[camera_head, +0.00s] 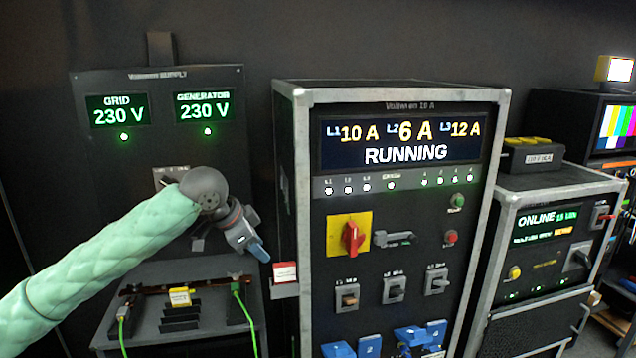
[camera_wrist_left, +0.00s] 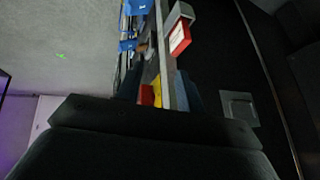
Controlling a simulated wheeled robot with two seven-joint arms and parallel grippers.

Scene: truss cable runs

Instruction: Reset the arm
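My left arm, in a pale green padded sleeve, reaches in from the left in the head view. My left gripper (camera_head: 260,250) is in the air in front of the panels, left of the main cabinet (camera_head: 292,130), its bluish fingertip pointing down and right. In the left wrist view, two dark bluish fingers stand apart at the left gripper (camera_wrist_left: 160,92), with nothing held between them. A red and yellow patch (camera_wrist_left: 152,94) shows beyond that gap. My right gripper is not in view.
The cabinet has a red rotary switch (camera_head: 352,238) on yellow and blue connectors (camera_head: 425,337). Left of it are the supply panel (camera_head: 160,100), a shelf (camera_head: 200,268) with green cables (camera_head: 243,305), and a red-and-white box (camera_head: 285,272) near my gripper. An online unit (camera_head: 548,215) stands right.

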